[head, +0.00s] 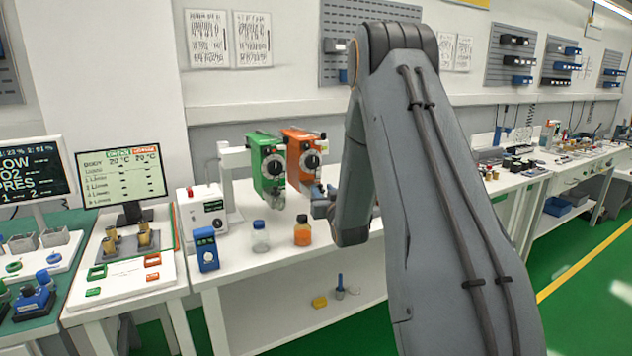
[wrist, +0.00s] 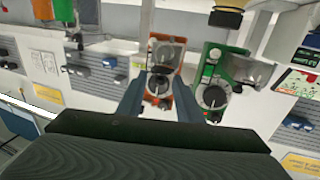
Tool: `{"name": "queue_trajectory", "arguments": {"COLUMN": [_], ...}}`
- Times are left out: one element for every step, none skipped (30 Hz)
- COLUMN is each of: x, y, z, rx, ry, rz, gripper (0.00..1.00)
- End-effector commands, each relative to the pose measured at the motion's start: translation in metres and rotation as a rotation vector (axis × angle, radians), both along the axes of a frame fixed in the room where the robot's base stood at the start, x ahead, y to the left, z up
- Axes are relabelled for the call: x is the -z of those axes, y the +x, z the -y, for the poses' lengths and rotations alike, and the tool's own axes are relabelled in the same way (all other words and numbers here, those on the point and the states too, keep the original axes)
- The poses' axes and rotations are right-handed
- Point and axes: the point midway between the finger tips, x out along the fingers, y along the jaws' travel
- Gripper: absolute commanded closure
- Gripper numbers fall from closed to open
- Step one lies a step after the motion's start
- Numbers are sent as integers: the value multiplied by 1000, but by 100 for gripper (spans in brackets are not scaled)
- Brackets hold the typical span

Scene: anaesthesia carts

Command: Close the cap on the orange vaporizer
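I cannot make out whether the cap is open or shut. My gripper (wrist: 157,98) is open and empty, its two blue-grey fingers apart. In the head view my gripper (head: 322,204) is low in front of the orange vaporizer, partly hidden by my arm; contact cannot be told.
An orange bottle (head: 302,233) and a clear blue-capped bottle (head: 260,238) stand in front of the vaporizers. A blue meter (head: 206,250) and a white device (head: 203,212) stand to the left. My arm hides the bench on the right.

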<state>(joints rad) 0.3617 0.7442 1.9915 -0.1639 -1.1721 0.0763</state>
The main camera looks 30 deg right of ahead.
Motion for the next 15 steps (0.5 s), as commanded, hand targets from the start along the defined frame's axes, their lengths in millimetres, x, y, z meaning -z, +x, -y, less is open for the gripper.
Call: {"name": "queue_trajectory", "arguments": {"x": [-1, 0, -1, -1, -1, -1, -1, -1, -1, -1, 0, -1, -1, -1, -1], "y": [6, 10, 16, 20, 25, 32, 36, 41, 46, 50, 53, 58, 60, 63, 65], "z": [1, 2, 3, 4, 5, 6, 7, 8, 9, 10, 11, 12, 12, 13, 13], "rx": [-1, -1, -1, -1, -1, -1, -1, -1, -1, 0, 0, 0, 0, 0, 0], "ry": [0, 0, 0, 0, 0, 0, 0, 0, 0, 0, 0, 0, 0, 0, 0], "rz": [1, 0, 0, 0, 0, 0, -1, -1, -1, -1, -2, -1, -1, -1, -1], "gripper": [67, 67, 67, 67, 67, 67, 67, 67, 67, 67, 67, 67, 67, 67, 67]}}
